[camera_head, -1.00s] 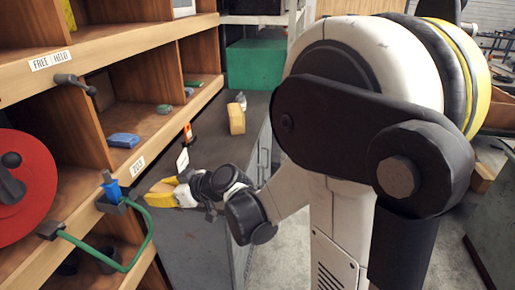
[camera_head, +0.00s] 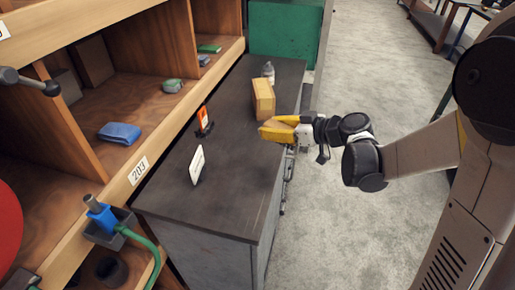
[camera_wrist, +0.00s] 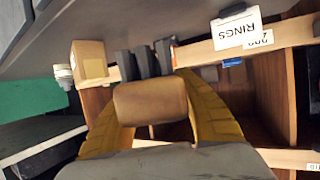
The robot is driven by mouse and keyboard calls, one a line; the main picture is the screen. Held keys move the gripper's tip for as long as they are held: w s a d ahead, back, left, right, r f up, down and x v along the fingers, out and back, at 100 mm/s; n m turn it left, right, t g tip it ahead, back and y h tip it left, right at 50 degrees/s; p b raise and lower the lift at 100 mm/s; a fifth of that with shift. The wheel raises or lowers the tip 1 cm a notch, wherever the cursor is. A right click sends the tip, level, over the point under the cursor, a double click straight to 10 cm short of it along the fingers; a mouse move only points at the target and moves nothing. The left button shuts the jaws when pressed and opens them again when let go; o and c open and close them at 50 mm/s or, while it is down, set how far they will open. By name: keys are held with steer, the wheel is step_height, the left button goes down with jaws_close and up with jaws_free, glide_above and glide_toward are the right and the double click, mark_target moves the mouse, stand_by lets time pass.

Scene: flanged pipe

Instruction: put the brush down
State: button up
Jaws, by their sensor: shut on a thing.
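The brush (camera_wrist: 150,103) shows in the wrist view as a tan block with dark grey tufts on its far side. My gripper (camera_wrist: 152,95) is shut on it, with a yellow finger at each side. In the head view my gripper (camera_head: 272,131) is at the right edge of the dark worktop (camera_head: 225,195), just in front of a tan box. The brush is mostly hidden by the fingers there, and I cannot tell its height above the worktop.
The tan box (camera_head: 264,97) and a small bottle (camera_head: 268,72) stand behind my gripper. An orange sign (camera_head: 204,120) and a white card (camera_head: 197,165) stand to the left. The worktop's front is clear. Wooden shelves (camera_head: 150,110) border it at left; a green bin (camera_head: 285,30) is behind.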

steer(key=b, duration=0.4)
glide_above(238, 155)
step_height(238, 155, down, 7)
steer(key=shift+a+r, duration=0.1)
steer(key=shift+r, duration=0.05)
steer(key=shift+f+b, duration=1)
steer(key=shift+f, duration=0.9)
steer(key=shift+f, duration=0.2)
steer(key=o, duration=1.2)
steer(key=shift+o, duration=0.2)
steer(key=shift+r, duration=0.15)
